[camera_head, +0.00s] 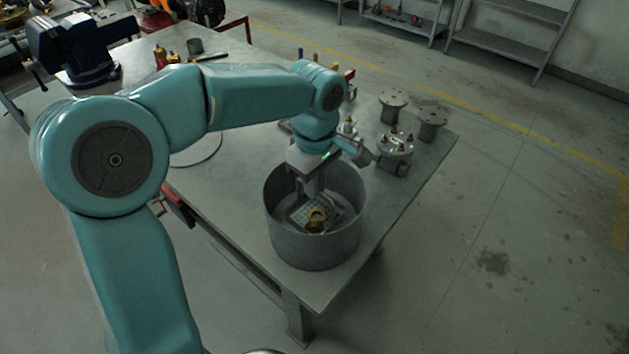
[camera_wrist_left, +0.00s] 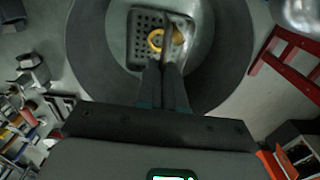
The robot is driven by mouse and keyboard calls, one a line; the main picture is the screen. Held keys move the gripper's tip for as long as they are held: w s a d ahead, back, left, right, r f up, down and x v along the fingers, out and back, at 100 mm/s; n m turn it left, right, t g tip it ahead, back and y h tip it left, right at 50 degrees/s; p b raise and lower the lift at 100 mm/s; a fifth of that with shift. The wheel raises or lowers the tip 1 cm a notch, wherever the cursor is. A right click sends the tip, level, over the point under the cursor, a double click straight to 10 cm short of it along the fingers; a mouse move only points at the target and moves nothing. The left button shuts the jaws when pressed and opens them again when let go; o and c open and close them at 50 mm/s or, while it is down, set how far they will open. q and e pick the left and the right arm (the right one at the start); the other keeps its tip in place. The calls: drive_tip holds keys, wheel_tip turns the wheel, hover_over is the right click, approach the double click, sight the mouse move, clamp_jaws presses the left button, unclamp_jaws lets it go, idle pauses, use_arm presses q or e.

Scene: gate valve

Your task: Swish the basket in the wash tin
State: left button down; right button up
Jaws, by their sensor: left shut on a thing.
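The wash tin (camera_head: 312,245) is a round grey metal tub near the table's front right corner. The basket (camera_head: 300,215), a small perforated grey tray, is down inside the tin. A brass ring-shaped part (camera_head: 317,220) lies in the basket. My left gripper (camera_head: 313,192) reaches down into the tin from above and is shut on the basket. In the left wrist view, the fingers (camera_wrist_left: 168,72) meet at the basket (camera_wrist_left: 143,24), with the brass part (camera_wrist_left: 156,40) beside them and the tin's rim (camera_wrist_left: 92,50) around. My right gripper is not in view.
A blue-black vise (camera_head: 75,50) and small bottles (camera_head: 161,57) are at the back left. Shelves (camera_head: 510,35) stand beyond open floor.

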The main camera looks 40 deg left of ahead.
use_arm(q)
drive_tip(key=shift+f+b, duration=0.45)
drive_tip(key=shift+f, duration=0.25)
drive_tip(key=shift+r, duration=0.15)
drive_tip(key=shift+r+p, duration=0.65)
drive_tip(key=shift+p, duration=0.05)
drive_tip(key=shift+f, duration=0.15)
drive_tip(key=shift+f+b, duration=0.6)
drive_tip(key=shift+r, duration=0.2)
drive_tip(key=shift+r+p, duration=0.5)
drive_tip(key=shift+p, duration=0.15)
drive_tip(key=shift+f, duration=0.15)
